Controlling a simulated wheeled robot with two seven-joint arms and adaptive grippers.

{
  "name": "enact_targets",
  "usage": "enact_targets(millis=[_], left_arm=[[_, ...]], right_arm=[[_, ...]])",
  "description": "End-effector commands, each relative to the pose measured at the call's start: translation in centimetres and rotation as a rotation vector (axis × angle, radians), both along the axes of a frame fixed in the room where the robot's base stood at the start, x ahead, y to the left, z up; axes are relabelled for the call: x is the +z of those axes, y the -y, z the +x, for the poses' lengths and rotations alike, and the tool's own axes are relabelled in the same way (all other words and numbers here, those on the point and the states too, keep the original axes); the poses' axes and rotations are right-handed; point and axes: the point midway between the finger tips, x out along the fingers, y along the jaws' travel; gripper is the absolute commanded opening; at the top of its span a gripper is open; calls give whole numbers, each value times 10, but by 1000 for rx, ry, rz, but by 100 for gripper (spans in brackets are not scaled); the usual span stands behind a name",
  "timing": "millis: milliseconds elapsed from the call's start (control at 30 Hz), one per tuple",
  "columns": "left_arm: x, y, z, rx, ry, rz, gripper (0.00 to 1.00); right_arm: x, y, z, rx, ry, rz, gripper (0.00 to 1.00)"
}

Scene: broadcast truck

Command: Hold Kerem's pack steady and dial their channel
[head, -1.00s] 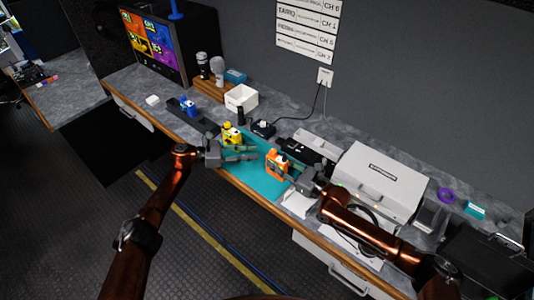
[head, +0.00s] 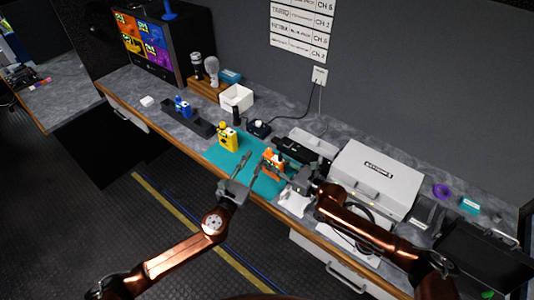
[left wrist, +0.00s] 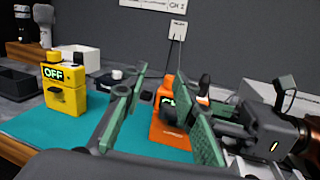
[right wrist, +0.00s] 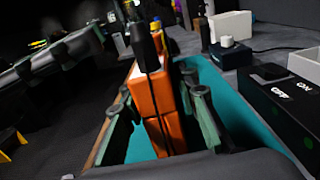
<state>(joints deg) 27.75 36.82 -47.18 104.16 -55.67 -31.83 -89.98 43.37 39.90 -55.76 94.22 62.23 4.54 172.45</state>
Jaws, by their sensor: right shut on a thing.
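An orange pack (head: 272,160) with a dark antenna stands on the teal mat (head: 226,160). My right gripper (head: 282,170) is shut on this orange pack, with a finger on each side of it in the right wrist view (right wrist: 155,100). My left gripper (head: 250,163) is open and empty, just left of the orange pack. In the left wrist view the orange pack (left wrist: 172,125) shows between its spread fingers, its green display partly hidden. A yellow pack (head: 228,138) stands on the mat's left part; its display reads OFF in the left wrist view (left wrist: 65,88). A blue pack (head: 182,106) stands farther left.
The blue pack is at a dark tray (head: 200,126). A channel list (head: 301,28) hangs on the wall. A white box (head: 237,97) and a small device with a cable (head: 259,128) stand behind the mat. A large grey case (head: 375,180) fills the bench right of the right gripper.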

Motion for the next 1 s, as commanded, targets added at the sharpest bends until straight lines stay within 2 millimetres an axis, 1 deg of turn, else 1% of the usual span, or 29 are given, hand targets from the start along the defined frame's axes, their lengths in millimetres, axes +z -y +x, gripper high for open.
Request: enact_targets(millis=[33,100,200,300,367,467,567,800,1000], left_arm=[[-2,4,-17,7,-23,-23,26],[-6,6,-35,22,-55,-41,26],[-11,7,-52,36,-93,-56,26],[-14,8,-60,44,-114,-62,26],[-15,9,-59,46,-120,-63,26],[-15,12,-51,47,-120,-63,26],[-14,17,-35,48,-119,-63,26],[-15,33,10,47,-119,-61,26],[-15,43,38,47,-120,-63,26]], right_arm=[[0,0,0,0,0,0,0],[0,0,0,0,0,0,0],[0,0,0,0,0,0,0],[0,0,0,0,1,1,0],[1,0,0,0,1,1,0],[0,0,0,0,1,1,0],[1,0,0,0,1,1,0],[1,0,0,0,1,1,0],[1,0,0,0,1,1,0]])
